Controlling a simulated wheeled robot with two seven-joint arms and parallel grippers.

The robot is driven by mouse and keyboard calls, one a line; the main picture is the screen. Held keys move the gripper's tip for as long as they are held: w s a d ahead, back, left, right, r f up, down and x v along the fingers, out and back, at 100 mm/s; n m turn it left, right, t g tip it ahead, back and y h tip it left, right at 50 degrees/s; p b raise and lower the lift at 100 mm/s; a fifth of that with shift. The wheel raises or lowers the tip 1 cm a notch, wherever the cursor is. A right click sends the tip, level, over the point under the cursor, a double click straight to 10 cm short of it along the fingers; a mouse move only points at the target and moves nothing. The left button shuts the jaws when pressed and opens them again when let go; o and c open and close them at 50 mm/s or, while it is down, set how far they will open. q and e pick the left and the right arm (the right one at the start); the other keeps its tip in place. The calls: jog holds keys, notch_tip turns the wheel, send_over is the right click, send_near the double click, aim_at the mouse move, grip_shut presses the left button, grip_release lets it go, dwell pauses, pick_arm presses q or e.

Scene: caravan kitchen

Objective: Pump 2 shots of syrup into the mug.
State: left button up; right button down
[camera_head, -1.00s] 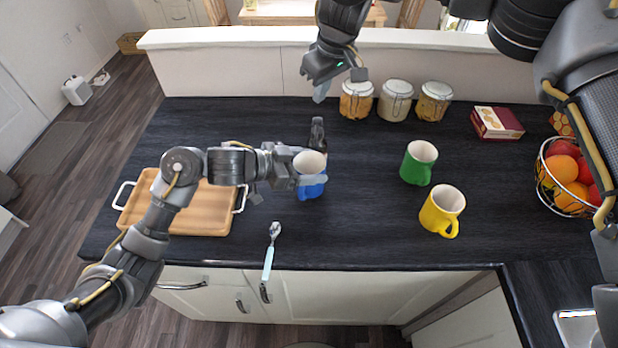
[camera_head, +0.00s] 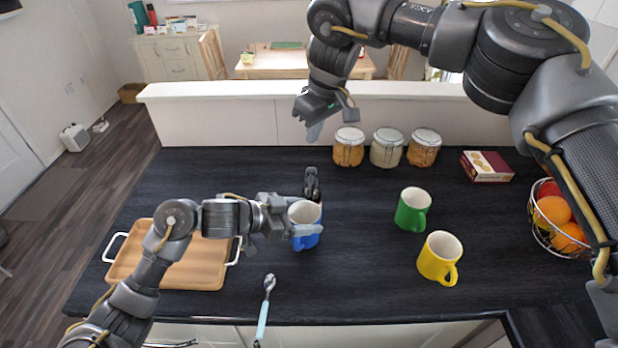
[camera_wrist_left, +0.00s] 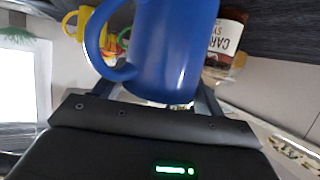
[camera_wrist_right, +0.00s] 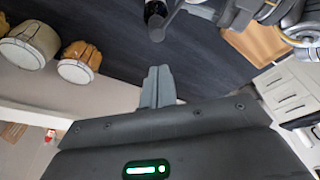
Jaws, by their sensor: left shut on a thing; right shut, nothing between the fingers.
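The blue mug (camera_head: 306,238) is upright at the middle of the counter, its white inside facing up. My left gripper (camera_head: 300,228) is shut on it from the left. The mug fills the middle of the left wrist view (camera_wrist_left: 168,45). The syrup bottle with its dark pump (camera_head: 312,183) stands right behind the mug, which hides most of it. Its label shows in the left wrist view (camera_wrist_left: 226,36). My right gripper (camera_head: 316,130) is shut and empty, above and behind the pump, apart from it. The pump's dark top shows beyond its fingertips in the right wrist view (camera_wrist_right: 156,22).
A green mug (camera_head: 411,212) and a yellow mug (camera_head: 437,262) stand to the right. Several jars (camera_head: 387,150) line the back, near a red box (camera_head: 486,167). A fruit basket (camera_head: 545,235) is far right. A wooden tray (camera_head: 190,266) and a spoon (camera_head: 265,310) lie left and front.

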send_over(313, 170)
jog(key=shift+s+f, duration=0.1)
jog(key=shift+f, duration=2.6)
jog(key=shift+f, duration=0.1)
jog(key=shift+f, duration=1.3)
pick_arm(q)
jog(key=shift+r, duration=0.1)
pick_arm(e)
jog(key=shift+s+d+f, duration=0.1)
jog(key=shift+f, duration=0.75)
jog(key=shift+r, duration=3.6)
